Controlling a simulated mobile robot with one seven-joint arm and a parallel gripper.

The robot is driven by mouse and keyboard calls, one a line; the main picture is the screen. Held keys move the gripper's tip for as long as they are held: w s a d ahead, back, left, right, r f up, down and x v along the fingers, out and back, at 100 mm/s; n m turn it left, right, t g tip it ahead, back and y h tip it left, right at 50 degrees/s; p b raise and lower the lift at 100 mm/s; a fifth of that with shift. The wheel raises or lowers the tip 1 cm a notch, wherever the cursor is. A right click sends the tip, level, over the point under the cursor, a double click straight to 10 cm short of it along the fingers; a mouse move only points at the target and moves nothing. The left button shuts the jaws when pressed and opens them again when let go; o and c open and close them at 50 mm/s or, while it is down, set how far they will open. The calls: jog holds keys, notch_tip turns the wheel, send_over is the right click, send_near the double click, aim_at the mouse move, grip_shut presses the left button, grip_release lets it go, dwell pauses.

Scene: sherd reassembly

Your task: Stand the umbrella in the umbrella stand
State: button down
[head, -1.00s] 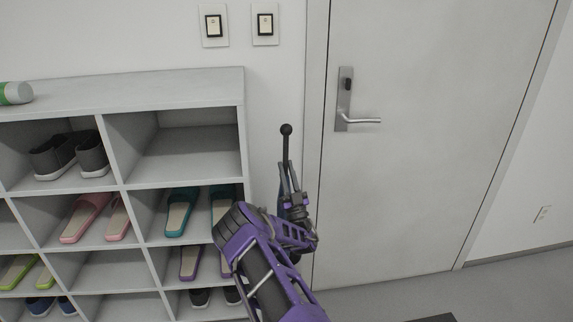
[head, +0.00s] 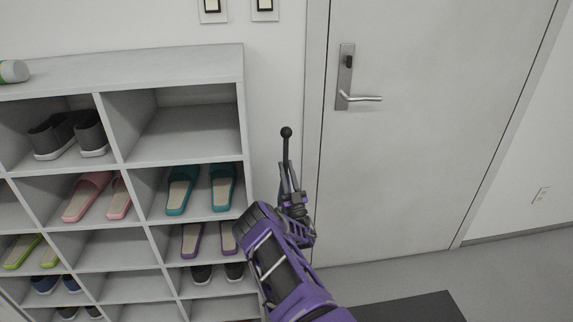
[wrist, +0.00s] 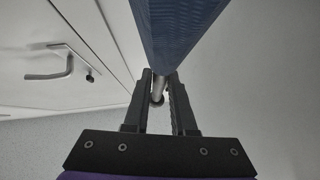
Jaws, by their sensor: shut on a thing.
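The umbrella shows in the head view as a dark shaft with a round black knob (head: 286,132) at its top, standing about upright. In the wrist view its folded blue canopy (wrist: 178,32) fills the top middle, and a thin pale shaft (wrist: 158,88) runs between the fingers. My gripper (head: 290,185) is shut on the umbrella in front of the wall between the shelf and the door; its fingers also show in the wrist view (wrist: 162,78). My arm hides the umbrella's lower part in the head view. I see no umbrella stand in either view.
A grey shoe shelf (head: 150,62) with shoes and slippers stands at left, close to my arm. A white-green cylinder (head: 14,71) lies on top. A closed door (head: 420,130) with a lever handle (head: 360,98) is at right. A dark mat (head: 415,308) lies on the floor.

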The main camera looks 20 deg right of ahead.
jog(key=shift+f, duration=2.7)
jog(key=c, duration=0.7)
grip_release()
jog(key=shift+o, duration=0.2)
jog(key=shift+f, duration=0.1)
